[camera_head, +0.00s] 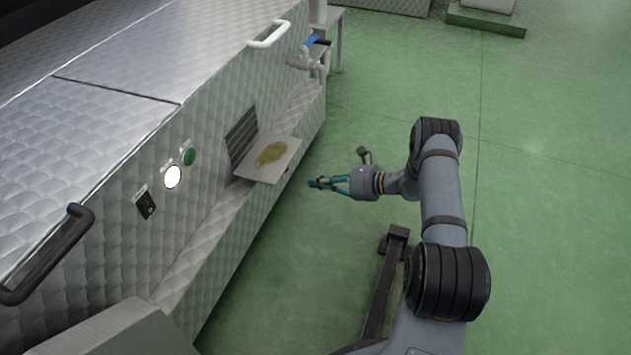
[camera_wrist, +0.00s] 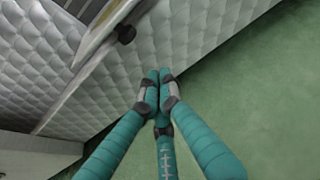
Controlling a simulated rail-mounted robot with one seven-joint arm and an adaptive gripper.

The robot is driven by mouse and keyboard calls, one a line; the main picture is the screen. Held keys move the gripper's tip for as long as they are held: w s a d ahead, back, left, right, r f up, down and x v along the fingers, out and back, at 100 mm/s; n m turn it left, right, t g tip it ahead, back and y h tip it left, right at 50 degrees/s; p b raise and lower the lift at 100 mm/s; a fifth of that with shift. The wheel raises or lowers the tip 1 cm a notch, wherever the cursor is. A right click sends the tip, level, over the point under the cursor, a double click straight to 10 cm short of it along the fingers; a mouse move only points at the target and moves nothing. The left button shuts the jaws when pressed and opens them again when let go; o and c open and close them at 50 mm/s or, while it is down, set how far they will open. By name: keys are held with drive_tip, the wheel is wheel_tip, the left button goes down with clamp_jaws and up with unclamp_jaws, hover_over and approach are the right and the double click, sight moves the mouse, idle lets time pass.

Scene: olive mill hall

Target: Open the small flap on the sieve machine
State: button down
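The sieve machine (camera_head: 215,215) is a large quilted-metal housing filling the left of the head view. Its small flap (camera_head: 284,158) is folded down and sticks out from the front as a flat plate with a yellow-green smear on it. A dark slatted opening (camera_head: 241,136) shows behind it. My gripper (camera_head: 314,183), with teal fingers, is to the right of the flap, apart from it, over the green floor. In the wrist view the fingertips (camera_wrist: 159,78) are together with nothing between them. A dark knob (camera_wrist: 126,34) on a pale edge shows beyond them.
A green button (camera_head: 189,157), a white lamp (camera_head: 173,177) and a black switch (camera_head: 146,205) sit left of the flap. A blue-handled valve (camera_head: 311,42) and white handle (camera_head: 268,34) are farther back. The green floor at right is clear.

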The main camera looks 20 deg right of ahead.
sight(270, 161)
drive_tip(key=f+b+x, duration=0.1)
drive_tip(key=b+x, duration=0.3)
drive_tip(key=x, duration=0.4)
drive_tip(key=shift+s+r+b, duration=0.15)
drive_tip(key=shift+r+b, duration=0.5)
drive_tip(key=shift+r, duration=1.95)
drive_tip(key=shift+r, duration=0.1)
drive_tip(key=r+h+p, duration=0.1)
drive_tip(key=p, duration=0.3)
drive_tip(key=r+g+p, duration=0.1)
drive_tip(key=r+p, duration=0.1)
drive_tip(key=p, duration=0.2)
drive_tip(key=shift+s+d+h, duration=0.15)
drive_tip(key=shift+d+h, duration=0.15)
drive_tip(key=shift+h, duration=0.1)
drive_tip(key=shift+f, duration=0.25)
